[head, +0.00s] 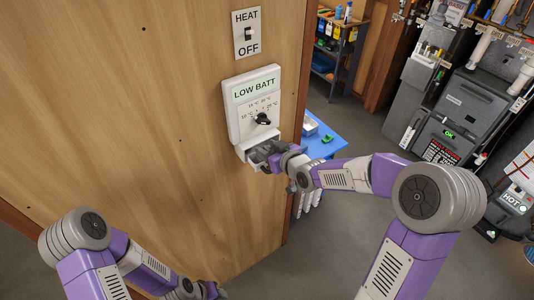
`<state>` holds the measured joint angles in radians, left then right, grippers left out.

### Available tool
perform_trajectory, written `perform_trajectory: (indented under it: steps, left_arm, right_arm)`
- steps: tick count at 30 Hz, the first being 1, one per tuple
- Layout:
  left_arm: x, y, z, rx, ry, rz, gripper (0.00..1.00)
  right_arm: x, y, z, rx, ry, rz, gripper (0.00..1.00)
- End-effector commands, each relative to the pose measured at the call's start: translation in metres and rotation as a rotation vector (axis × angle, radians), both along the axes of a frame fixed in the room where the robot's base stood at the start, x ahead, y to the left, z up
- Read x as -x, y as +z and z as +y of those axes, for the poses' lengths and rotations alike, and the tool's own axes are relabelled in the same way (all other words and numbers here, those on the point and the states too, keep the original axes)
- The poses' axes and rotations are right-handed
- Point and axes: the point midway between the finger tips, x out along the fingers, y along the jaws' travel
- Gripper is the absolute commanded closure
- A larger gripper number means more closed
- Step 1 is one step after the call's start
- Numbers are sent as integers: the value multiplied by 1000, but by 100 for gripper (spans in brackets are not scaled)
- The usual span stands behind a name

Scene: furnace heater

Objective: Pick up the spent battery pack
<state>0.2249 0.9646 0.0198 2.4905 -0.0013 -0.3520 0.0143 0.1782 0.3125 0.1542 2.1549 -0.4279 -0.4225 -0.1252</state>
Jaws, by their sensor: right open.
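A white thermostat (231,112) with a dial and a display reading LOW BATT is mounted on the wooden wall panel. A white tray-like part (241,152) sticks out at its lower edge. My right gripper (262,155) is open at this part, with its dark fingers over it. The fingers hide most of what is inside, so I cannot make out the spent battery pack clearly or tell whether the fingers touch it. My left gripper (213,291) is low at the bottom edge of the head view, away from the thermostat, and its fingers are too small to judge.
A HEAT/OFF switch plate (247,33) is above the thermostat. Right of the panel's edge, a blue table (325,143) holds a small green item (327,139) and a pale box (310,126). Grey furnace units (460,115) and a shelf (338,48) stand behind. Open floor lies between.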

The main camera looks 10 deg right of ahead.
Motion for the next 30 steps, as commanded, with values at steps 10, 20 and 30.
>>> perform_trajectory:
  steps: [10, 20, 30]
  left_arm:
    - [0, 0, 0, 0, 0, 0, 57]
    - [0, 0, 0, 0, 0, 0, 57]
    - [0, -1, 0, 0, 0, 0, 57]
  right_arm:
    - [-1, 0, 0, 0, -1, 0, 74]
    - [-1, 0, 0, 0, -1, -1, 100]
    - [-1, 10, -1, 1, -1, -5, 100]
